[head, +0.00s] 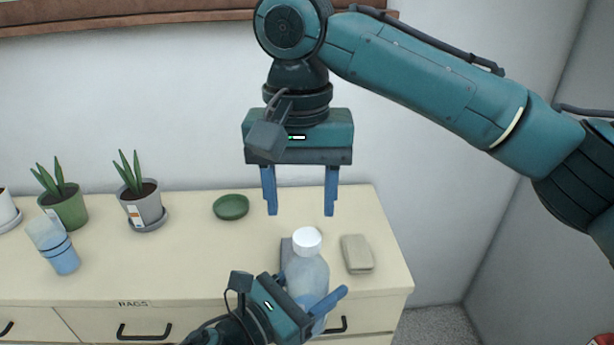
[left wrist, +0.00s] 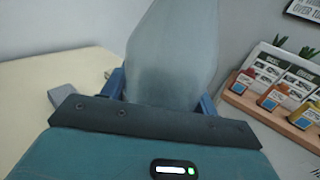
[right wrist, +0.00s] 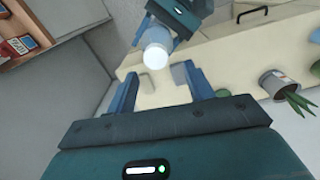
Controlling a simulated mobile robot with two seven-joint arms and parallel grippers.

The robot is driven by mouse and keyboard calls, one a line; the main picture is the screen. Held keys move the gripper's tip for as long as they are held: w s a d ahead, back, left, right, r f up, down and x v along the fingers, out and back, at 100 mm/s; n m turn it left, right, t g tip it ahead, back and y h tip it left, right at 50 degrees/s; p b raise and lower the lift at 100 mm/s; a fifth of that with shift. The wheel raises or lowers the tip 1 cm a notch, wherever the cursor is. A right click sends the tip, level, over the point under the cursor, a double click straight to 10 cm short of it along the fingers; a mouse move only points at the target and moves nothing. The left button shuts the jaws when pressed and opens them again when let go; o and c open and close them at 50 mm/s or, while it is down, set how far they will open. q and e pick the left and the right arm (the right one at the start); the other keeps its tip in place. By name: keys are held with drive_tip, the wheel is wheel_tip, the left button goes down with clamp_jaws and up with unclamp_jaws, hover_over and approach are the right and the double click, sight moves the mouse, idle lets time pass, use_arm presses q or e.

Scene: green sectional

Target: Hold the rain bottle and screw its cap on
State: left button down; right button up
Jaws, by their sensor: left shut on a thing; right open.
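The rain bottle (head: 308,275) is translucent pale blue and stands roughly upright at the front of the cabinet top, with a white cap (head: 307,241) on its mouth. I cannot tell how tightly the cap sits. My left gripper (head: 322,303) is shut around the bottle's lower body; the bottle also fills the middle of the left wrist view (left wrist: 172,55). My right gripper (head: 300,213) is open and empty, fingers pointing down, above and a little behind the cap. In the right wrist view the cap (right wrist: 156,56) shows beyond and between the fingers.
A beige block (head: 357,254) lies right of the bottle, and a grey block (head: 287,250) is partly hidden behind it. The cabinet top (head: 190,255) is clear between.

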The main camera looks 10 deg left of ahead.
drive_tip(key=n, duration=0.6)
drive_tip(key=shift+r+n, duration=0.2)
drive_tip(key=shift+n, duration=0.1)
drive_tip(key=n, duration=0.4)
drive_tip(key=shift+d+r, duration=0.1)
drive_tip(key=shift+r, duration=0.05)
drive_tip(key=n, duration=0.4)
drive_tip(key=shift+r, duration=0.1)
drive_tip(key=n, duration=0.4)
drive_tip(key=shift+r+n, duration=0.15)
drive_tip(key=shift+n, duration=0.15)
drive_tip(key=n, duration=0.4)
drive_tip(key=shift+d+r, duration=0.1)
drive_tip(key=n, duration=0.4)
drive_tip(key=shift+r, duration=0.1)
drive_tip(key=n, duration=0.4)
drive_tip(key=shift+w+d+r, duration=0.1)
drive_tip(key=shift+r, duration=0.05)
drive_tip(key=n, duration=0.6)
drive_tip(key=shift+r, duration=0.15)
